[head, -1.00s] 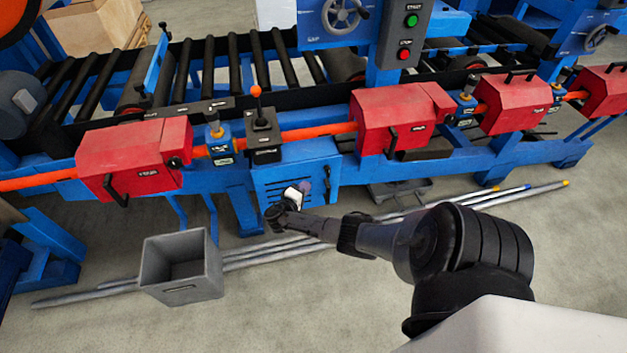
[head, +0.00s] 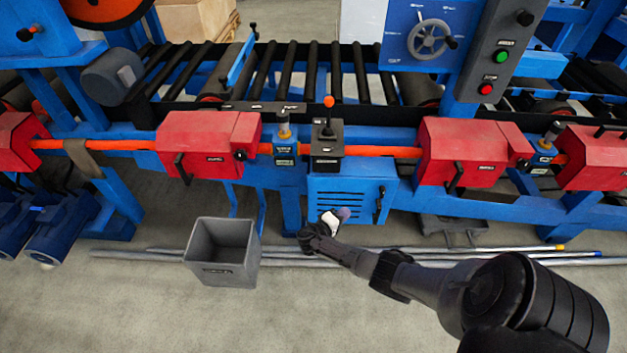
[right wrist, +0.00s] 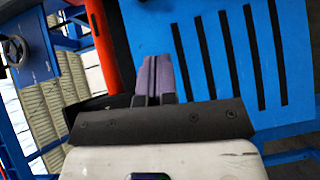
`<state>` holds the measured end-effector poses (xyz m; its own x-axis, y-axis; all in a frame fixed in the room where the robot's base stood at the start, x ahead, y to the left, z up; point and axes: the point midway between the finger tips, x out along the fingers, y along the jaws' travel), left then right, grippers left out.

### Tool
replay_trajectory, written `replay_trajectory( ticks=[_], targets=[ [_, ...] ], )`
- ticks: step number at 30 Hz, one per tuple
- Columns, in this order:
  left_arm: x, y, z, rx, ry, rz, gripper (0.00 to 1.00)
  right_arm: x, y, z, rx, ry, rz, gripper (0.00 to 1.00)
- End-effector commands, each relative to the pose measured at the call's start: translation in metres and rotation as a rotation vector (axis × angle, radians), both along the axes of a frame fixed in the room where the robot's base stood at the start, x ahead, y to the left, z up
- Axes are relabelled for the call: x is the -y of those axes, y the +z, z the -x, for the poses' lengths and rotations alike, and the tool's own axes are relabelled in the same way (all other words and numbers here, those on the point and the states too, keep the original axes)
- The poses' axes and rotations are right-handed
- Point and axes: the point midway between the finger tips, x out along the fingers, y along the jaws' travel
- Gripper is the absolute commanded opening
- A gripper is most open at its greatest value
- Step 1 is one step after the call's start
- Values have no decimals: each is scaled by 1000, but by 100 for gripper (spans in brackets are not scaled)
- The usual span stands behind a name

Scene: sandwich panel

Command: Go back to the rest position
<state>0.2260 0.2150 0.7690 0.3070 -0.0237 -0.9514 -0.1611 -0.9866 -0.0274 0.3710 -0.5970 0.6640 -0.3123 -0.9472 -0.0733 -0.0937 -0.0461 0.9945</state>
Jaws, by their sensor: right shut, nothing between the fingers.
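My right arm reaches in from the lower right in the head view. My right gripper (head: 343,213) is in front of the blue vented cabinet (head: 335,190) of the machine, below the orange-knobbed lever (head: 328,128). In the right wrist view its fingers (right wrist: 154,78) are together with nothing between them, and the slotted blue panel (right wrist: 225,60) lies behind them. I cannot tell from these views whether the gripper touches the cabinet. My left gripper does not show.
A grey open bin (head: 222,252) stands on the floor left of my right arm. Several metal rods (head: 560,262) lie along the machine's foot. Red guards (head: 208,148) cover the orange pipe. A control box with green and red buttons (head: 498,60) is at upper right. The front floor is clear.

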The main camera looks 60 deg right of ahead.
Motion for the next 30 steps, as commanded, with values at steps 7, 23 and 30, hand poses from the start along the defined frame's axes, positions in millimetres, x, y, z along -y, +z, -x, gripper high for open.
replay_trajectory(
  ticks=[7, 23, 30],
  targets=[
    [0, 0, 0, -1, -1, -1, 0, 0, 0, 0, 0, 0, 0, 0],
    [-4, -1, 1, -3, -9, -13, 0, -35, 8, -46, -73, 94, -358, 0],
    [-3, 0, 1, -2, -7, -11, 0, -111, 64, -115, 133, 341, -624, 0]
  ],
)
